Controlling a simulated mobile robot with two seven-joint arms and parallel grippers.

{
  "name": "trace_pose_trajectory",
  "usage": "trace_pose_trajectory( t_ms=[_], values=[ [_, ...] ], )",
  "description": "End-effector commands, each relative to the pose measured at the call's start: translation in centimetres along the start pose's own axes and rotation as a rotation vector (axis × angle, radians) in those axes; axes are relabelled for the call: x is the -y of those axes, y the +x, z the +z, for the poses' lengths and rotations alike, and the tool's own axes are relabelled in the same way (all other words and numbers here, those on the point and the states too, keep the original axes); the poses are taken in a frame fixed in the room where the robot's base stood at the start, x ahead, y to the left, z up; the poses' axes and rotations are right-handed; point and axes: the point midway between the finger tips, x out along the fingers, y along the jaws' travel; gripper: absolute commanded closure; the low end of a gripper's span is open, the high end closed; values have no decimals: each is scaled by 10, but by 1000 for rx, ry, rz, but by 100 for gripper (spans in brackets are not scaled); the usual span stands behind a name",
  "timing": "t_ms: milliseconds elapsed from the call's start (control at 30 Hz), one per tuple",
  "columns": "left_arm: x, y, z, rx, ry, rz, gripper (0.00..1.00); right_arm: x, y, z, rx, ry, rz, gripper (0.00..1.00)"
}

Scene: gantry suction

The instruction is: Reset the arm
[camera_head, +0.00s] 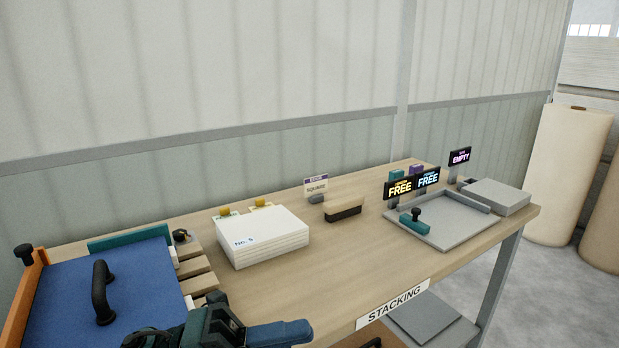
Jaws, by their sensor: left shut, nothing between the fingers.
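My left gripper (292,331) shows at the bottom of the head view, dark with blue-grey fingers. Its fingers are together with nothing held between them. It is in front of the wooden table (350,260), near the table's front edge and right of a blue board (65,290). The lower part of this arm is cut off by the frame. My right gripper is not in view.
A stack of white sheets (262,238) marked "No. 5" sits behind the gripper. A brush-like block (343,208) and a grey tray (455,235) with a teal, black-knobbed piece (413,222) lie to the right. Signs stand behind the tray. The table's middle front is clear.

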Motion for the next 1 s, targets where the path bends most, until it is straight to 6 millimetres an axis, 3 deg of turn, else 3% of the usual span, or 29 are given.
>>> trace_pose_trajectory(
  t_ms=[167,267,400,600,700,767,1000],
  values=[
    [-36,-30,28,498,-442,-206,100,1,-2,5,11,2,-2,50],
    [-78,-66,31,785,-710,-273,100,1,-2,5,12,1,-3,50],
    [-148,-124,0,1165,-1086,-318,100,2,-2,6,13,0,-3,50],
    [-217,-174,-76,1522,-1469,-312,100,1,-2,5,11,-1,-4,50],
    [-237,-188,-114,1647,-1612,-301,100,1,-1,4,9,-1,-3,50],
    [-224,-188,-111,1672,-1615,-296,100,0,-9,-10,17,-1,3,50],
    [-221,-196,-113,1728,-1612,-278,100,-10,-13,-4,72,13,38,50]
  ],
)
